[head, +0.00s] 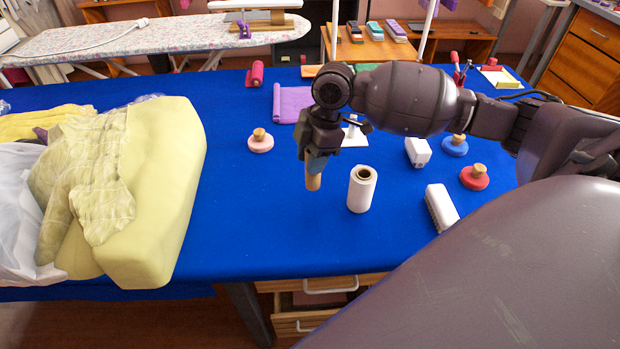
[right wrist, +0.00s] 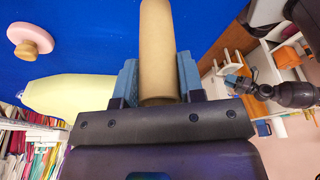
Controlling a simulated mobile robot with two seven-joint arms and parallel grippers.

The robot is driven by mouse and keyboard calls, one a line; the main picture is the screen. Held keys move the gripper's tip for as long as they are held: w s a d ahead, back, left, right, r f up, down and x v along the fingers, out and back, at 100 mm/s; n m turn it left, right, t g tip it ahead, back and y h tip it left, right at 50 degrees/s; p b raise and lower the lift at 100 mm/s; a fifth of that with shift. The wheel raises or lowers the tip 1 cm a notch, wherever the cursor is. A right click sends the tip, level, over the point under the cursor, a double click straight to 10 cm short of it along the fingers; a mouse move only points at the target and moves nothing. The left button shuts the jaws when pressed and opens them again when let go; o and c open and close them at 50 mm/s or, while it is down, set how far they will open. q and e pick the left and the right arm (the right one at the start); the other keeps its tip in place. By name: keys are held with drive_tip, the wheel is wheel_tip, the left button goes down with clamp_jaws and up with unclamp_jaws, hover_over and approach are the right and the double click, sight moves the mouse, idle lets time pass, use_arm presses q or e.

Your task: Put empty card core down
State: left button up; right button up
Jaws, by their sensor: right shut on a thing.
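A tan empty card core (head: 313,181) is held upright below my right gripper (head: 317,163) in the head view, above the blue table. In the right wrist view the core (right wrist: 155,50) stands between the two blue-grey fingers of my right gripper (right wrist: 157,80), which is shut on it. A white roll (head: 361,189) with a brown core stands upright on the table just to the right of the gripper. I cannot tell from these views whether the card core's lower end touches the cloth.
The blue table (head: 255,225) is clear left of and in front of the gripper. A pink disc with a wooden knob (head: 260,142) lies behind left. A yellow padded block (head: 165,190) with a garment fills the left side. White brushes and discs stand right.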

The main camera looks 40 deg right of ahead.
sight(308, 187)
wheel_tip(308, 187, down, 6)
drive_tip(key=shift+r+b, duration=0.2)
drive_tip(key=shift+b, duration=0.25)
drive_tip(key=shift+f, duration=0.3)
use_arm(q)
drive_tip(key=shift+w+f, duration=0.15)
drive_tip(key=shift+w, duration=0.05)
use_arm(e)
drive_tip(key=shift+f, duration=0.15)
drive_tip(key=o, duration=1)
use_arm(q)
drive_tip(key=shift+s+f, duration=0.1)
drive_tip(key=shift+f, duration=0.05)
